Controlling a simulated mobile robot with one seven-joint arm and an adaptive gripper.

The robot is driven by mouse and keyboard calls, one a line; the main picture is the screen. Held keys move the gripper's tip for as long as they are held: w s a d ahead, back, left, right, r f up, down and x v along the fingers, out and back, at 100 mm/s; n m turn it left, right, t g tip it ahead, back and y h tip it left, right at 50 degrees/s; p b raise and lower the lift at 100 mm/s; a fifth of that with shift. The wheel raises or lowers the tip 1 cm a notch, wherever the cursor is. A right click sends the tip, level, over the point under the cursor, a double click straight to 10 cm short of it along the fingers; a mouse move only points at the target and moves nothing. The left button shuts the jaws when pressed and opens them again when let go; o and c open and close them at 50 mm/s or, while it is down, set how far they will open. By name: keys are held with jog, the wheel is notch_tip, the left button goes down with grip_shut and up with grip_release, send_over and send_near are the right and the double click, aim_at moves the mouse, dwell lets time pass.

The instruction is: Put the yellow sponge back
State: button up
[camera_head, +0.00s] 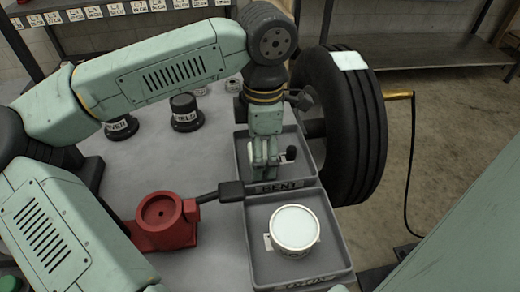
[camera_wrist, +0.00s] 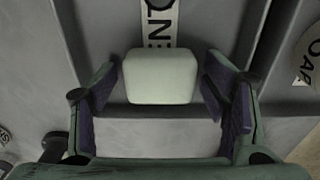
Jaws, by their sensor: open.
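My gripper (camera_head: 266,172) points down over the tray marked BENT (camera_head: 241,160). In the wrist view the fingers (camera_wrist: 160,85) are open, on either side of a pale, rounded block (camera_wrist: 160,78). Narrow gaps seem to show at both sides of the block. It looks off-white rather than clearly yellow, so I cannot tell whether it is the sponge. It covers part of a lettered label (camera_wrist: 160,20). In the head view my gripper hides most of the space below it, and no clearly yellow sponge shows.
A lidded white can (camera_head: 295,228) stands in the nearer tray (camera_head: 262,272). A red fixture (camera_head: 163,222) is to the left, with a dark-ended handle (camera_head: 230,192) near the trays. A large tyre (camera_head: 355,130) stands close on the right. Black-topped containers (camera_head: 186,112) are behind left.

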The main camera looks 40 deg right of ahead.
jog(key=shift+r, duration=0.1)
notch_tip(320, 180, up, 12)
jog(key=shift+d+b, duration=0.2)
jog(key=shift+b, duration=0.1)
dwell(0.3)
jog(key=shift+s, duration=0.15)
